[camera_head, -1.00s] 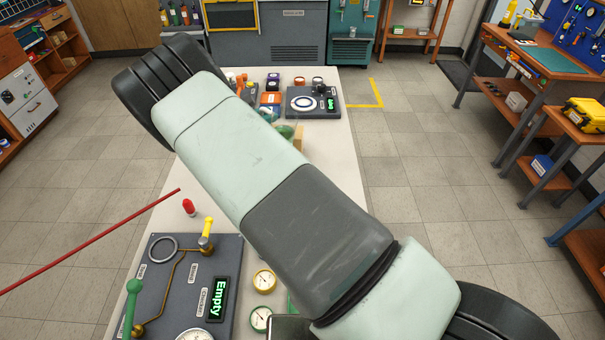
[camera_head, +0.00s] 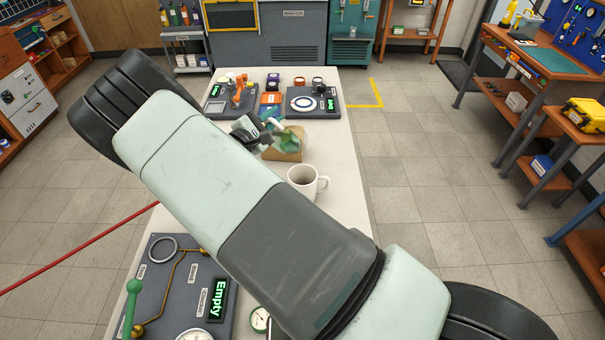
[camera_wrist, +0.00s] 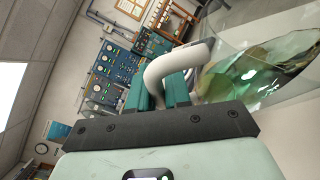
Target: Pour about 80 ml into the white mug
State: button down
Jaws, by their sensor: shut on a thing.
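The white mug (camera_head: 303,181) stands upright on the bench, below and right of my gripper, with its handle to the right. My gripper (camera_head: 267,121) is at the far side of my arm. In the wrist view, its teal fingers (camera_wrist: 172,88) are shut on the white handle (camera_wrist: 170,66) of a clear jug (camera_wrist: 262,75) holding green liquid. In the head view the jug (camera_head: 292,139) is small, over or in front of a tan block (camera_head: 284,156); I cannot tell whether they touch.
A dark panel with a display reading "Empty" (camera_head: 217,299) and a green lever (camera_head: 131,305) lies at the near left. Two dark device panels (camera_head: 313,101) stand at the far end. Bench (camera_head: 345,205) right of the mug is clear. My arm hides the bench's middle.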

jog(key=shift+s+d+r+m+t+h, duration=0.15)
jog(key=shift+s+m+t+h, duration=0.15)
jog(key=shift+m, duration=0.3)
jog(key=shift+s+d+f+m+t+h, duration=0.1)
jog(key=shift+s+d+m+t+h, duration=0.15)
jog(key=shift+m, duration=0.35)
jog(key=shift+s+d+m+t, duration=0.3)
jog(key=shift+s+m, duration=0.1)
jog(key=shift+s, duration=0.2)
dwell(0.8)
jog(key=shift+s+d+r+m+h, duration=0.2)
jog(key=shift+s+r+m+h, duration=0.3)
jog(key=shift+m, duration=0.2)
dwell(0.8)
jog(key=n, duration=0.1)
jog(key=w, duration=0.1)
jog(key=w+a+n+y, duration=0.1)
jog(key=shift+w+f+n, duration=0.25)
jog(key=shift+f+n, duration=0.05)
jog(key=shift+w+a+n+g+y, duration=0.2)
jog(key=shift+w+n+g+y, duration=0.15)
jog(key=shift+n+g, duration=0.3)
jog(key=shift+f+n, duration=0.15)
jog(key=shift+n, duration=0.2)
jog(key=shift+w+a+f+n+g, duration=0.1)
jog(key=shift+w+f+n+g, duration=0.1)
jog(key=shift+f+n, duration=0.25)
jog(key=shift+w+a+f+n+g, duration=0.1)
jog(key=shift+f+n+g, duration=0.1)
jog(key=shift+f+n, duration=0.2)
